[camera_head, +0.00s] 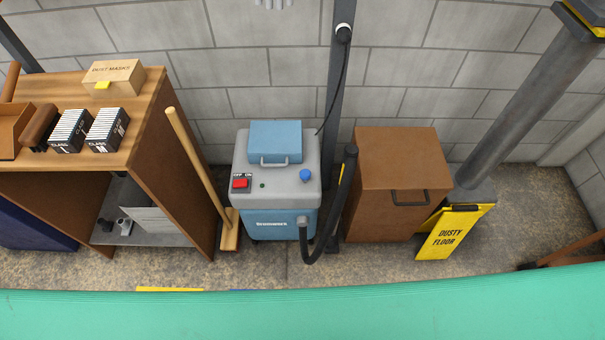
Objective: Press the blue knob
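The blue knob (305,175) is on the right side of the grey top of a grey and blue machine (280,208), which stands on the floor by the wall. A red switch (240,183) marked OFF and ON is on the left side of the same top. A blue lidded box with a handle (275,141) sits at the back of the top. A black hose (326,210) curves up beside the machine's right side, close to the knob. Neither of my grippers shows in the head view.
A wooden shelf unit (150,130) and a leaning wooden handle (187,155) stand left of the machine. A brown cabinet (402,165), a grey post (535,90) and a yellow "Dusty floor" sign (452,234) stand right. A green surface (300,316) crosses the front.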

